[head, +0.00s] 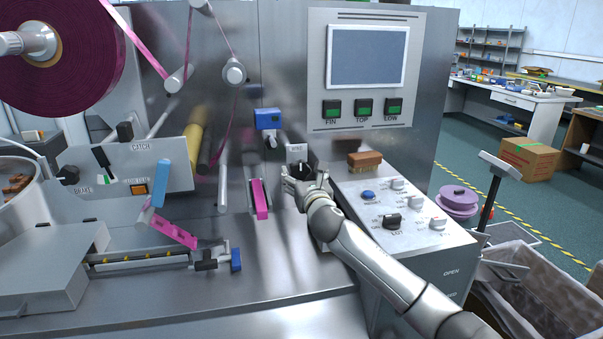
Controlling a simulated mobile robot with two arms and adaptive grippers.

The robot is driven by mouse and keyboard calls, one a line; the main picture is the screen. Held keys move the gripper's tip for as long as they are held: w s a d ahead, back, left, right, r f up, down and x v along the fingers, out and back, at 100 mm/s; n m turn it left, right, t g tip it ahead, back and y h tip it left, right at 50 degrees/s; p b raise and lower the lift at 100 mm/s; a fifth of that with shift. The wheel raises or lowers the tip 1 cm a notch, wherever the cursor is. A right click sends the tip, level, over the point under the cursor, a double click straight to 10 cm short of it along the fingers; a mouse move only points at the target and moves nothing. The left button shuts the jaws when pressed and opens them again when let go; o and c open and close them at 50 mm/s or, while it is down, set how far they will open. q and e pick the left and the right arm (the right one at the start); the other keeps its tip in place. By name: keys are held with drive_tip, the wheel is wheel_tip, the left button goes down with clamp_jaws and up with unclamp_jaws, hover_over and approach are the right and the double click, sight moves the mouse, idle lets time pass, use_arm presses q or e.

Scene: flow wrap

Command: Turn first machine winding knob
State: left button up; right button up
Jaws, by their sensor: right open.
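The steel wrapping machine (280,65) fills the left and middle of the head view. A small light plate (296,150) with short lettering, too small to read surely, is on its front face, and a black knob (302,168) shows just below the lettering. My right gripper (306,178) is open in front of this knob, with a finger to each side of it in the picture. The gripper partly hides the knob, and I cannot tell whether the fingers touch it. My left gripper is not in view.
A sloped control panel (352,189) with several knobs lies right of the gripper, a brown brush-like block (365,159) at its back. A pink strip (260,199) and a blue part (267,119) are close on the left. A large film roll (85,80) is at upper left.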

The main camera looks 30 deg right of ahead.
drive_tip(key=shift+w+d, duration=0.15)
drive_tip(key=shift+w, duration=0.55)
drive_tip(key=c, duration=1)
drive_tip(key=shift+c, duration=0.2)
drive_tip(key=shift+m, duration=0.3)
